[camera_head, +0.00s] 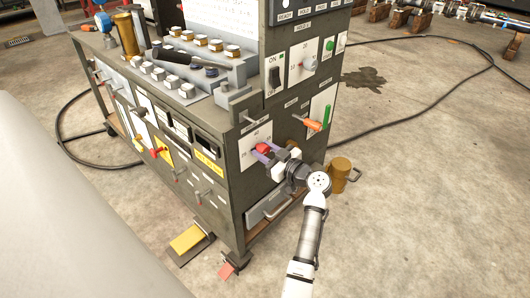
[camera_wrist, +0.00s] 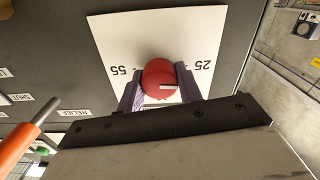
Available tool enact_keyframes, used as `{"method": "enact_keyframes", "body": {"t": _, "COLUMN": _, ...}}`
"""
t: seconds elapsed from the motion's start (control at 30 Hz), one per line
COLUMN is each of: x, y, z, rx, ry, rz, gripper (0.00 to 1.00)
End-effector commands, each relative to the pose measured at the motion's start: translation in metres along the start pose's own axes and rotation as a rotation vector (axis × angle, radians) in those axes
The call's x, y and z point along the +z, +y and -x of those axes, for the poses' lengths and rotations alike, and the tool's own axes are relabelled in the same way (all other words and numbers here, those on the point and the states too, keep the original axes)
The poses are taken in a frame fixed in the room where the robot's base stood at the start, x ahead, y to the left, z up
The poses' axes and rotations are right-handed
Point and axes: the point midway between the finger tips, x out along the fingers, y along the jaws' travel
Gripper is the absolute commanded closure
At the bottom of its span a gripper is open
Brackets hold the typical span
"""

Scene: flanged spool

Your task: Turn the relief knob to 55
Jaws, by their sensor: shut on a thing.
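The relief knob (camera_wrist: 159,80) is a round red knob on a white dial plate (camera_wrist: 112,40) on the side of the grey test bench. In the wrist view the plate shows the numbers 55 at left and 25 at right, upside down, and a RELIEF label (camera_wrist: 76,113) below. A pale pointer mark on the knob points right in that view. My gripper (camera_wrist: 160,88) is shut on the knob, with one purple finger on each side. In the head view the knob (camera_head: 263,149) sits between the purple fingers (camera_head: 266,152), partly covered by them.
An orange-handled lever (camera_head: 312,124) sticks out to the right of the dial, and its orange end (camera_wrist: 22,140) is close at lower left in the wrist view. Open concrete floor lies to the right.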

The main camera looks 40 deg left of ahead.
Motion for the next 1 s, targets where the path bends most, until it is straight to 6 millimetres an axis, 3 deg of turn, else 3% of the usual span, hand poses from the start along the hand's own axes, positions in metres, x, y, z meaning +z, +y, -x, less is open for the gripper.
{"method": "enact_keyframes", "body": {"t": 1.0, "x": -0.0006, "y": 0.0011, "z": 0.0005, "rx": -0.001, "ry": -0.001, "rz": -0.929, "gripper": 0.88}}
